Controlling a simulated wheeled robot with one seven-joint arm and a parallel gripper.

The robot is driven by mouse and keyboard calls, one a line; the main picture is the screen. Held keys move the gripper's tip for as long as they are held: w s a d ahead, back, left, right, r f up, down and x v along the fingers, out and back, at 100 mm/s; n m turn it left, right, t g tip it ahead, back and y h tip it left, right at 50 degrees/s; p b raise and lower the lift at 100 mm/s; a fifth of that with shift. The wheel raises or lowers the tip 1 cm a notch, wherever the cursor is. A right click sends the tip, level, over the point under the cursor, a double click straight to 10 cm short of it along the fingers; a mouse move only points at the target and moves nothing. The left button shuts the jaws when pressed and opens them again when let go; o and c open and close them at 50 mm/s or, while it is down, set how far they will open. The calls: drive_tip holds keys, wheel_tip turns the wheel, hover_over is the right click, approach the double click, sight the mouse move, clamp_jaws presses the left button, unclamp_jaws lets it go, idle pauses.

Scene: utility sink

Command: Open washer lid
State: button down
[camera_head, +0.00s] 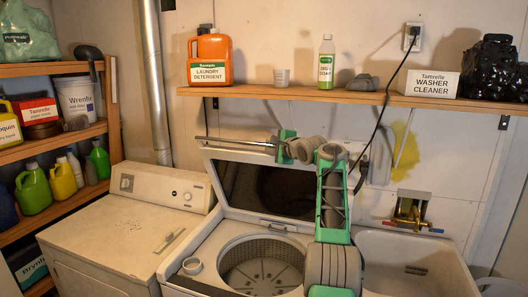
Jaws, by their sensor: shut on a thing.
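The white top-load washer (205,262) stands in the middle, its round drum (262,268) uncovered. Its lid (230,157) is raised and leans back steeply, with a dark inner panel (240,185) facing me. My green and grey arm rises in front of the washer's right side and bends left at the top. My gripper (277,143) is at the lid's upper edge and shut on it. The fingertips are small and partly hidden, so the exact contact is unclear. My arm covers the lid's right part and some of the washer's right side.
A dryer (118,232) stands left and a utility sink (410,265) right. A wooden shelf (350,97) above the lid holds a detergent jug (209,58), a green bottle (326,62) and a cleaner box (430,84). A black cord (388,90) hangs near my arm.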

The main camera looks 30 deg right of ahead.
drive_tip(key=shift+w+d+r, duration=0.1)
drive_tip(key=shift+w+r, duration=0.05)
drive_tip(key=shift+r, duration=0.1)
drive_tip(key=c, duration=1.3)
unclamp_jaws()
drive_tip(key=shift+f, duration=0.1)
drive_tip(key=shift+c, duration=0.2)
drive_tip(key=shift+f+b, duration=0.1)
drive_tip(key=shift+b, duration=0.2)
drive_tip(key=b+v, duration=0.6)
drive_tip(key=v, duration=0.1)
drive_tip(key=shift+s+r, duration=0.2)
drive_tip(key=shift+s, duration=0.2)
